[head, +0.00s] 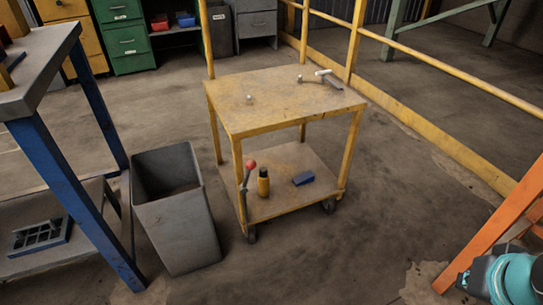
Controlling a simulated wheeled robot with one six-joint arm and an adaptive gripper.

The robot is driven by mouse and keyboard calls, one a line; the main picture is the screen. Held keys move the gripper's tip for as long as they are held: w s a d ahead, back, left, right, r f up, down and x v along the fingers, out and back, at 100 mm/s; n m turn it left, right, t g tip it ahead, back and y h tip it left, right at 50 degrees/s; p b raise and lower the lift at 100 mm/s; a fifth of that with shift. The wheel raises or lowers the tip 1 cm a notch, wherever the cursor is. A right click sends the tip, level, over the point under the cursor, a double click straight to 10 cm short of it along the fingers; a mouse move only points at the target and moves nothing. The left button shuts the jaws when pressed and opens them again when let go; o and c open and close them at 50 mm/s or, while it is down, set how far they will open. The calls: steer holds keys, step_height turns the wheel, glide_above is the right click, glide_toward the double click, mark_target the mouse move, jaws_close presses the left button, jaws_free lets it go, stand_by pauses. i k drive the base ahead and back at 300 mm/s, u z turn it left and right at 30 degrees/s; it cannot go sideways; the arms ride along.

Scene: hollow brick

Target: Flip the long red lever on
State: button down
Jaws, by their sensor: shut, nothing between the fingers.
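A lever with a red knob (250,165) on a thin dark shaft shows at the front left leg of a yellow cart (234,122), between its top and lower shelf. The knob is up and leans a little right. I cannot tell what the lever's base is fixed to, or which position is on. Part of my arm, teal and dark grey, shows in the bottom right corner, well apart from the lever. My gripper is not in view.
A grey bin (177,225) stands just left of the cart. A blue-legged workbench (62,165) is at far left. Yellow railing (435,134) runs behind and right. Floor in front is clear.

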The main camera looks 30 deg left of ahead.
mark_target(250, 164)
steer(key=u, duration=0.1)
steer(key=i, duration=0.65)
steer(key=u, duration=0.75)
steer(key=i, duration=0.35)
steer(key=u, duration=0.4)
